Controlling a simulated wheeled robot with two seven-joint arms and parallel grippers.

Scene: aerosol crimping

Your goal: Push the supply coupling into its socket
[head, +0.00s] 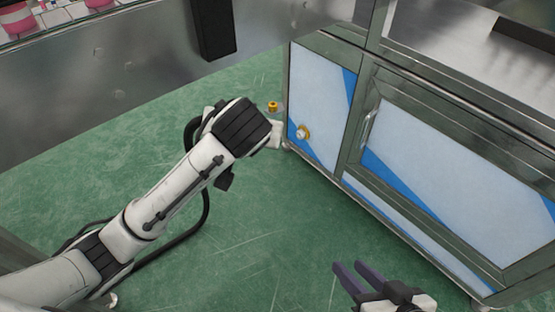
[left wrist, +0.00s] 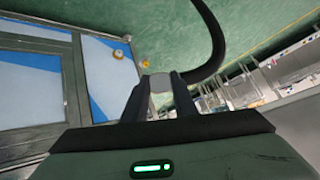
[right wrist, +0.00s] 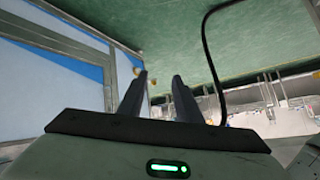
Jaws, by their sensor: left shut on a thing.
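The brass-coloured round socket (head: 303,132) is on the pale blue end panel of the cabinet. It also shows in the left wrist view (left wrist: 118,54). My left gripper (left wrist: 158,80) is shut on a light grey block, which I take as the supply coupling (left wrist: 160,83), with a black hose (left wrist: 214,40) beside it. The coupling is apart from the socket in the picture. In the head view my left wrist hides most of the fingers. My right gripper (head: 358,268) is open and empty, low in front of the cabinet; its fingers also show in the right wrist view (right wrist: 159,77).
A small yellow piece (head: 272,106) shows near the cabinet corner; I cannot tell whether it joins the coupling. The metal-framed cabinet (head: 372,68) fills the right side. The green floor (head: 270,230) is clear. A grey wall (head: 110,85) with a dark post (head: 213,28) stands behind.

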